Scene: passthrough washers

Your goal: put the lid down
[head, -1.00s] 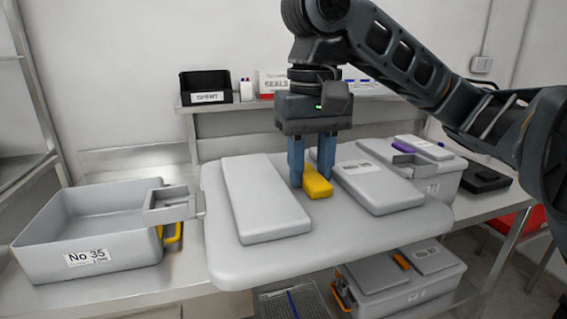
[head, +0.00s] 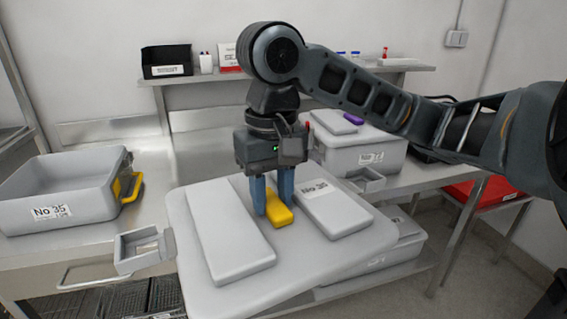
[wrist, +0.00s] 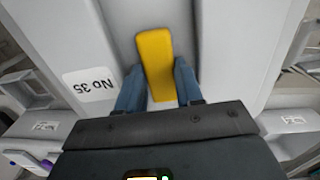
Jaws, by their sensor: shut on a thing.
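The lid (head: 230,235) is a wide light-grey panel with two raised plates, a yellow handle bar (head: 279,214) between them and a small grey bracket at each end. One raised plate bears a "No 35" label, which also shows in the wrist view (wrist: 91,85). My gripper (head: 274,207) points down with its blue fingers shut on the yellow handle; the wrist view shows the handle between the fingers (wrist: 160,88). The lid reaches out past the bench's front edge. The gap beneath it is hidden. A grey tub (head: 60,190) labelled "No 35" stands open at left on the bench.
Another grey tub (head: 362,153) with a purple-handled lid stands on the bench behind at right. A closed grey box lies low under the held lid, partly hidden. A red bin (head: 478,192) is at right. A black bin (head: 166,61) sits on the back shelf.

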